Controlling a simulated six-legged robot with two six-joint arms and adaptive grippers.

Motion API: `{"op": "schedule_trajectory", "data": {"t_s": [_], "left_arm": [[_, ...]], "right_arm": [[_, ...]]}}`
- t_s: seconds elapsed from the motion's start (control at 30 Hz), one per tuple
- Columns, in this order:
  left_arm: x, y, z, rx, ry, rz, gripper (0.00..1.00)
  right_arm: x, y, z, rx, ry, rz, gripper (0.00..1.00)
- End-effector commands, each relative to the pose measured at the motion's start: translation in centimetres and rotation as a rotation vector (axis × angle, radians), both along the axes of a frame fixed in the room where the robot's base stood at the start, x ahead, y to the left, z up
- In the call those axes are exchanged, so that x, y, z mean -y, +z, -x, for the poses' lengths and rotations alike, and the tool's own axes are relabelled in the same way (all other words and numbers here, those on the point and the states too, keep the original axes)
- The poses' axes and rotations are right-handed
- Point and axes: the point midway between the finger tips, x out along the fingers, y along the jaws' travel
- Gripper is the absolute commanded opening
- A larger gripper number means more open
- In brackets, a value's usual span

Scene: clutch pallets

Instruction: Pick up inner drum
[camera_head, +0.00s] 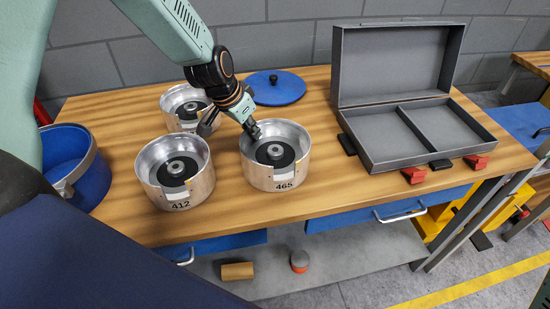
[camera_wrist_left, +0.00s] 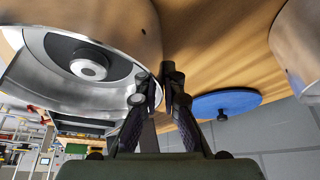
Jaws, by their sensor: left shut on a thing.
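Three open silver drums stand on the wooden table. The nearest to my left gripper is the drum marked 465 (camera_head: 262,178), with a dark ring and pale hub inside. The drum marked 412 (camera_head: 167,198) stands left of it, and a third drum (camera_head: 171,102) stands behind. My left gripper (camera_head: 248,128) is at the back-left rim of drum 465, shut on its wall. In the left wrist view the fingers (camera_wrist_left: 162,88) meet at the edge of a drum (camera_wrist_left: 125,20); the exact contact is partly hidden. My right gripper is out of view.
A blue lid (camera_head: 277,89) lies behind the drums. An open grey case (camera_head: 364,148) with two compartments stands to the right. A blue bucket (camera_head: 92,188) is at left. Bare table (camera_head: 318,160) lies between drum 465 and the case.

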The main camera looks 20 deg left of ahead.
Motion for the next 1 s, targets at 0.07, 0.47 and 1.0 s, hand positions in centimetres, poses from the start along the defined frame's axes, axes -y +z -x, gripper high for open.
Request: {"op": "schedule_trajectory", "data": {"t_s": [0.07, 0.47, 1.0], "left_arm": [[-0.1, 0.3, -0.4, 0.011, 0.005, -0.001, 0.00], [-0.2, 0.8, -0.7, 0.021, 0.011, 0.000, 0.00], [-0.1, 4.7, -0.6, 0.019, 0.007, 0.001, 0.00]], "right_arm": [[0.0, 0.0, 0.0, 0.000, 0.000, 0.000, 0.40], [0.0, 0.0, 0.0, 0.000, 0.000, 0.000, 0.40], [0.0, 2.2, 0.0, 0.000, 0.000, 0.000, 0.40]]}}
